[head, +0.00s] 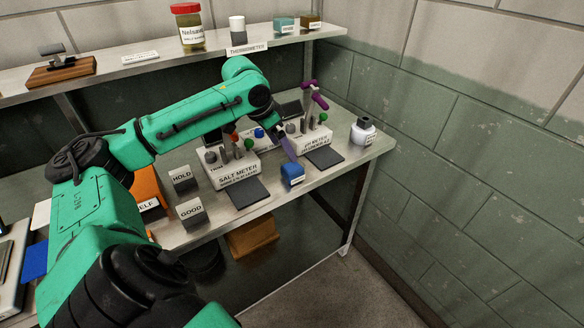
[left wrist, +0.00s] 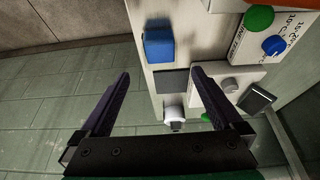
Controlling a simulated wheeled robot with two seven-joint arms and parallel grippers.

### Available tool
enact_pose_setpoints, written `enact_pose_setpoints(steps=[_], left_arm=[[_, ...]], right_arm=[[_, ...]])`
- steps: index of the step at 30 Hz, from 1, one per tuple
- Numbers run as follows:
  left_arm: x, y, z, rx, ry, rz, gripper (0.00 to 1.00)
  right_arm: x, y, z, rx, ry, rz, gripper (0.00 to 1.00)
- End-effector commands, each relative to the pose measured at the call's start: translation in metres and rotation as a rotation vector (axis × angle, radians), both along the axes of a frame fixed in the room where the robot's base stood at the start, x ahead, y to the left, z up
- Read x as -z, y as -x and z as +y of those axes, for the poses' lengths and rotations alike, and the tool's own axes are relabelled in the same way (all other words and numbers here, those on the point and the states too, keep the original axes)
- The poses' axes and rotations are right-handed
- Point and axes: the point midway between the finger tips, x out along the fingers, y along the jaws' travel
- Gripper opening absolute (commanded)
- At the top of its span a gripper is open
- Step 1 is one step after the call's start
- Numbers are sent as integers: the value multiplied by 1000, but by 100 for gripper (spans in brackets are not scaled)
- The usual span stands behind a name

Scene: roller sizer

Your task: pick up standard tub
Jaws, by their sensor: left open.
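My left gripper (head: 286,142) is open and empty, with one purple finger showing in the head view. Both fingers show apart in the left wrist view (left wrist: 161,73). A small blue tub-like block (head: 292,174) with a white label stands on the bench just below the gripper; it also shows beyond the fingertips in the left wrist view (left wrist: 158,44). A round white tub (head: 363,131) with a label stands near the bench's right end; it also shows between the fingers (left wrist: 173,117). The labels are too small to tell which is the standard tub. My right gripper is not in view.
The salt meter (head: 236,168) and a second white meter (head: 309,138) with a purple-topped stand (head: 314,94) are close to my left gripper. HOLD (head: 182,179) and GOOD (head: 191,212) signs stand left. A shelf (head: 105,76) runs behind.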

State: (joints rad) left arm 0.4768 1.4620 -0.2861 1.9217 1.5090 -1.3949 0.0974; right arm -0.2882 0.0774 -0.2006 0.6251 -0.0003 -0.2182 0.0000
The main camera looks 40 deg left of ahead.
Motion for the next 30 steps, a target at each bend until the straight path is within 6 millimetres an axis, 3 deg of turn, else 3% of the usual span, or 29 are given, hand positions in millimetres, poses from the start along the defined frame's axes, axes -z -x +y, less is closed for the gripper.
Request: enact_pose_setpoints(steps=[3,7,15,23,27,30], left_arm=[[26,-11,-5,3,4,2,100],[44,-18,-6,2,1,0,100],[87,-35,-6,2,2,-2,100],[95,-37,-6,2,-3,-2,100],[95,-37,-6,2,-3,-2,46],[95,-37,-6,2,-2,-3,13]], right_arm=[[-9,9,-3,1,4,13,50],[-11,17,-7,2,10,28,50],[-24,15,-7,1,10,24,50],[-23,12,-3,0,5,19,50],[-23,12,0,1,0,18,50],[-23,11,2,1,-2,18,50]])
